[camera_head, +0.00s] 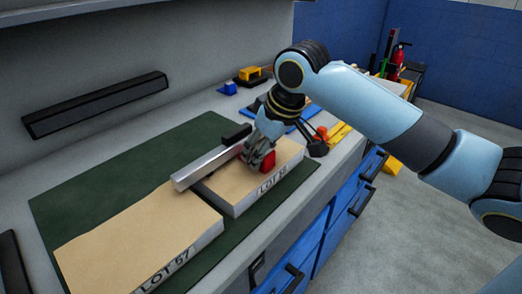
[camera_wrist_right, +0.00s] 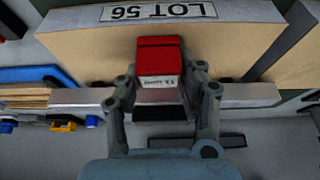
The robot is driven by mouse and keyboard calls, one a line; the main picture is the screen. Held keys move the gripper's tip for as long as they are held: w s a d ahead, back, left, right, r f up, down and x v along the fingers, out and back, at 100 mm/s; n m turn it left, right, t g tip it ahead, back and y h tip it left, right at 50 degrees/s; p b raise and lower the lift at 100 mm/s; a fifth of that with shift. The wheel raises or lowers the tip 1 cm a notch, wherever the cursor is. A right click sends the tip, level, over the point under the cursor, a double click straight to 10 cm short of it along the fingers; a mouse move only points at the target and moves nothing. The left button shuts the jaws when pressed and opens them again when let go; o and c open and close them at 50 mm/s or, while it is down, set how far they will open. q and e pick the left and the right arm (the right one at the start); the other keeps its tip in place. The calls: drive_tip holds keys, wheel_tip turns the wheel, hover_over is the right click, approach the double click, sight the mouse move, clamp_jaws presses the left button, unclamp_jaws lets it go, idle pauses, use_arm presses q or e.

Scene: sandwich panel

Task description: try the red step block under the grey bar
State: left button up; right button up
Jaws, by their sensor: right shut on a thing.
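The red step block (camera_head: 268,160) is at the panel marked LOT 56, beside the grey bar (camera_head: 200,168). In the right wrist view the red block (camera_wrist_right: 160,55) shows a white label with small print, hard to read. My right gripper (camera_head: 257,156) is shut on it, and its fingers (camera_wrist_right: 162,84) stand on either side of the block. The grey bar (camera_wrist_right: 82,97) runs across behind the block there, its middle hidden by the gripper and block. Whether the block is under the bar I cannot tell. My left gripper is not in view.
A second panel (camera_head: 135,240), marked LOT 57, lies at the left on the green mat (camera_head: 85,180). A black piece (camera_head: 237,133) is near the bar's far end. A black bar (camera_head: 95,105) is on the wall. Small blue and yellow items stand behind.

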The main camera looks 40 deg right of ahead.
sight(270, 160)
drive_tip(key=shift+s, duration=0.15)
idle(0.4)
drive_tip(key=shift+s+d+p, duration=0.1)
drive_tip(key=shift+s+p, duration=1.05)
drive_tip(key=shift+s, duration=0.25)
wheel_tip(270, 160, up, 7)
drive_tip(key=p, duration=0.9)
idle(0.5)
